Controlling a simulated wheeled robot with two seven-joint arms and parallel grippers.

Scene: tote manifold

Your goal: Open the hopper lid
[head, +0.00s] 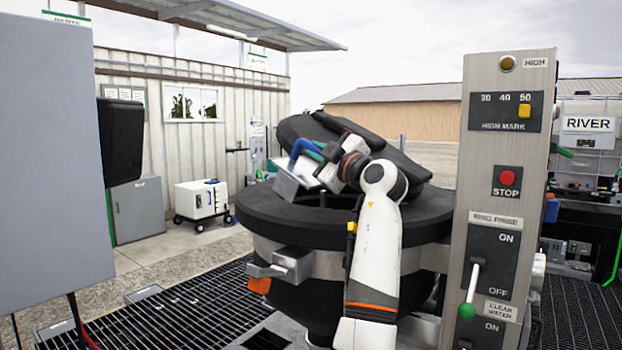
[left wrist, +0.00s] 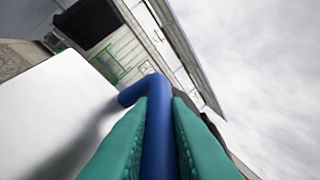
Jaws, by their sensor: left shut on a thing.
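The hopper (head: 345,226) is a round vessel with a thick black rim. Its black lid (head: 405,165) is tilted up at an angle above the rim, so the hopper is at least partly open. The lid has a blue bar handle (head: 300,148), which also shows in the left wrist view (left wrist: 158,125). My left gripper (head: 312,153) is shut on this handle, with its teal fingers (left wrist: 158,130) on both sides of the bar. My left arm hides part of the lid and rim. My right gripper is not in view.
A control post (head: 497,200) with switches and a red stop button stands close on the right. A grey cabinet (head: 50,160) fills the left edge. A white wheeled box (head: 201,200) stands behind. Grating (head: 190,310) covers the floor.

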